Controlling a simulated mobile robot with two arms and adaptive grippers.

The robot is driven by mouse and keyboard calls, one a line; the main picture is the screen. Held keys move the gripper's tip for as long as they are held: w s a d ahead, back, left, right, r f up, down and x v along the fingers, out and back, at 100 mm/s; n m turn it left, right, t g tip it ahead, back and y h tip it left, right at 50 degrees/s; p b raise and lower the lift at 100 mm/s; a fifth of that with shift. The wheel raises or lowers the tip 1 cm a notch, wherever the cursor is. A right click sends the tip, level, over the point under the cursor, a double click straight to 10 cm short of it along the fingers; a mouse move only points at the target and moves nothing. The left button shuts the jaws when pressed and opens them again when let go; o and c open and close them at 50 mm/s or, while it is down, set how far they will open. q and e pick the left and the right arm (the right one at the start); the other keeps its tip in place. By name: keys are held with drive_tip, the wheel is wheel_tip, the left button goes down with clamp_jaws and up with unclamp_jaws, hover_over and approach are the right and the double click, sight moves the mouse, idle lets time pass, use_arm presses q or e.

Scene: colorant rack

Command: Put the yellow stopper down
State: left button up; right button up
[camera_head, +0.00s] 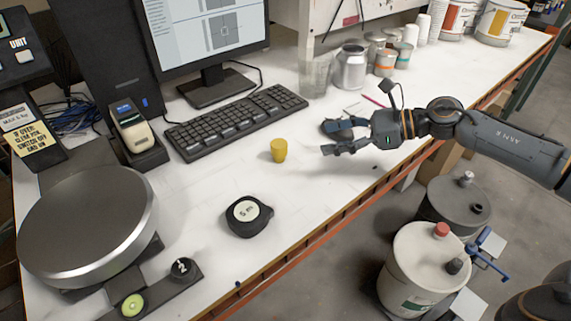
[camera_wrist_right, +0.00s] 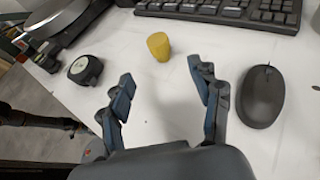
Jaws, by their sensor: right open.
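The yellow stopper (camera_head: 279,150) stands on the white bench top, in front of the keyboard. It also shows in the right wrist view (camera_wrist_right: 159,46), beyond my fingertips and touching neither of them. My right gripper (camera_head: 336,136) comes in from the right, to the right of the stopper. In the right wrist view its two blue fingers (camera_wrist_right: 164,85) are spread wide with nothing between them, and a gap of bare bench lies between them and the stopper. My left gripper is not seen in either view.
A black tape measure (camera_head: 247,216) lies in front of the stopper. A keyboard (camera_head: 234,122) is behind it. A dark mouse (camera_wrist_right: 262,95) lies beside my right finger. A round metal scale plate (camera_head: 88,225) stands at left. Metal cans (camera_head: 350,68) stand at the back. Bench around the stopper is clear.

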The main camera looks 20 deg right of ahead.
sight(281, 149)
drive_tip(key=p+x, duration=0.2)
drive_tip(key=x, duration=0.5)
drive_tip(key=shift+w+a, duration=0.15)
drive_tip(key=shift+w, duration=0.05)
drive_tip(key=shift+w+a+f+p, duration=0.15)
drive_tip(key=shift+a+f+p, duration=0.1)
drive_tip(key=shift+a+p, duration=0.15)
drive_tip(key=p+x, duration=0.1)
drive_tip(key=x, duration=0.1)
drive_tip(key=p+x, duration=0.1)
drive_tip(key=x, duration=0.1)
drive_tip(key=shift+a+f, duration=0.2)
drive_tip(key=shift+f, duration=0.15)
drive_tip(key=shift+a+f, duration=0.15)
drive_tip(key=shift+a, duration=0.05)
drive_tip(key=c, duration=1.1)
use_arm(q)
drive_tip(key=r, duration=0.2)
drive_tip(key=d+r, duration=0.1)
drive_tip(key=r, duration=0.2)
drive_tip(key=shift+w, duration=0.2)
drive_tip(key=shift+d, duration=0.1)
